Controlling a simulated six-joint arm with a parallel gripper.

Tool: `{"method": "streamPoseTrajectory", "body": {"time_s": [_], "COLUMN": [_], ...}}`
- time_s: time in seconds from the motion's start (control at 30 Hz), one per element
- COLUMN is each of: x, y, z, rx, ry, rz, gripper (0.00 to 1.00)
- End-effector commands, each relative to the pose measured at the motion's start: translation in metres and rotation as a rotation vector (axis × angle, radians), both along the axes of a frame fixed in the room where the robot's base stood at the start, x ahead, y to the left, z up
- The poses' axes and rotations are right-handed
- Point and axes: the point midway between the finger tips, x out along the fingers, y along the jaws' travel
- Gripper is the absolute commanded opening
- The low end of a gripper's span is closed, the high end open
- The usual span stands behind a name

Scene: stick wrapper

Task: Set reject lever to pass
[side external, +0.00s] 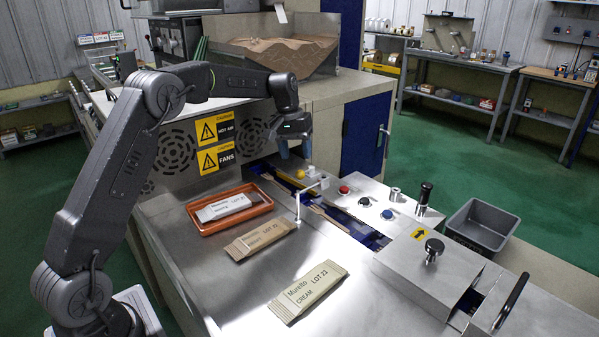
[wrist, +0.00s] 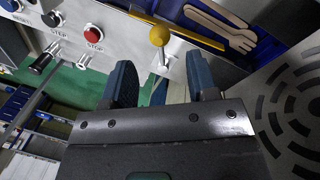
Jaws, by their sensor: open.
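A yellow ball knob on a thin stem looks like the reject lever (side external: 301,174). It stands beside the blue channel, close to the hot-air and fans housing; I cannot read a label on it. In the wrist view the yellow knob (wrist: 159,35) shows ahead of the gap between my fingertips, apart from both. My gripper (side external: 293,150) points down above the knob in the side view. Its blue fingers (wrist: 163,78) are open with nothing between them. Which setting the lever is in cannot be told.
Wooden cutlery lies in the blue channel (side external: 345,222). Red, blue and black buttons (side external: 364,201) and a black-handled lever (side external: 423,196) stand to the right. An orange tray (side external: 206,229) holds a wrapped pack; two more packs (side external: 308,290) lie on the steel top.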

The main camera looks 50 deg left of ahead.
Motion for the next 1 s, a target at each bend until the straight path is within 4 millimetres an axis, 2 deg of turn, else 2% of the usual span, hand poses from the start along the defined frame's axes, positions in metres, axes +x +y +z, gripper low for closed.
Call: {"method": "streamPoseTrajectory", "body": {"time_s": [0.1, 0.3, 0.5, 0.73, 0.77, 1.0], "x": [0.002, 0.004, 0.005, 0.005, 0.005, 0.005], "y": [-0.004, -0.008, -0.009, -0.009, -0.009, -0.009], "z": [-0.025, -0.052, -0.062, -0.063, -0.063, -0.062], "rx": [-0.001, -0.001, -0.001, -0.001, -0.001, -0.001], "ry": [0.004, 0.002, 0.001, 0.001, 0.001, 0.001], "rz": [-0.002, -0.001, 0.000, 0.000, 0.000, 0.000], "gripper": [0.53, 0.53, 0.53, 0.53, 0.52, 0.29]}}
